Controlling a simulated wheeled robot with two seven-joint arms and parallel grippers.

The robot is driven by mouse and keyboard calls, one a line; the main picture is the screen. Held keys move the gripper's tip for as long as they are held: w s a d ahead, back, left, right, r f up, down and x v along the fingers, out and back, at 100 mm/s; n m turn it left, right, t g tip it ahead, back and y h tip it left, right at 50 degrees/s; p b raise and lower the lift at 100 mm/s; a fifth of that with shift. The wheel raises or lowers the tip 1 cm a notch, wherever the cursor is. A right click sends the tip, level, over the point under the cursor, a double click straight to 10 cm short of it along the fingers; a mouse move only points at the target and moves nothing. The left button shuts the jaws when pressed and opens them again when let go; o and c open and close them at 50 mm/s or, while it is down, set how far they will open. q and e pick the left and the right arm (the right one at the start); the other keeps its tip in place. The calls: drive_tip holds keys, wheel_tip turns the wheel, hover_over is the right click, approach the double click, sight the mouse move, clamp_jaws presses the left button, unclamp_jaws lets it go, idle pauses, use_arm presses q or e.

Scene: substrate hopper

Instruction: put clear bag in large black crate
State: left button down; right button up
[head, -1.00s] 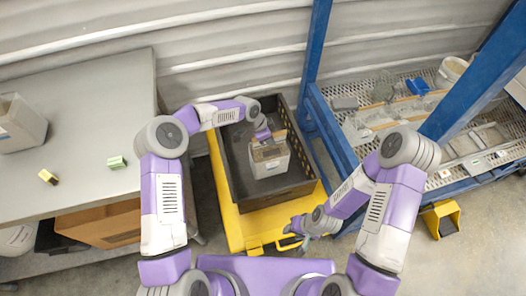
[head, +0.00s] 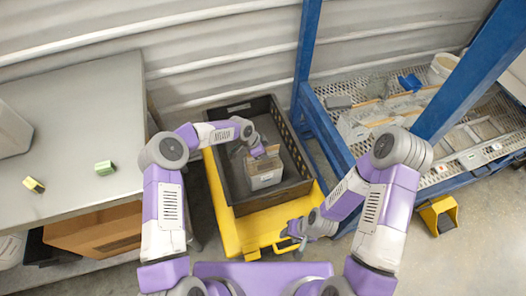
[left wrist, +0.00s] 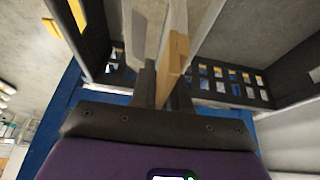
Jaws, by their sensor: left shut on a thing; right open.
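The large black crate (head: 222,178) sits on a yellow cart. A pale, boxy, see-through bag (head: 265,179) with a tan upper edge is inside the crate's walls, toward its front right. My left gripper (head: 268,152) is shut on the bag's top. In the left wrist view the left gripper (left wrist: 163,85) has the bag's tan edge (left wrist: 178,52) between its fingers, and the crate's slotted wall (left wrist: 235,85) is beyond. I cannot tell whether the bag touches the crate floor. My right gripper (head: 290,234) is open and empty, outside the crate at its front right.
The yellow cart (head: 235,232) carries the crate. A grey table (head: 80,130) with two small blocks stands at left, with a cardboard box (head: 95,235) beneath. A blue-framed rack (head: 310,60) with mesh shelves stands close at right.

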use_arm(q)
drive_tip(key=shift+r, duration=0.1)
drive_tip(key=c, duration=1.5)
unclamp_jaws()
drive_tip(key=shift+f, duration=0.25)
drive_tip(key=o, duration=0.4)
drive_tip(key=shift+r, duration=0.1)
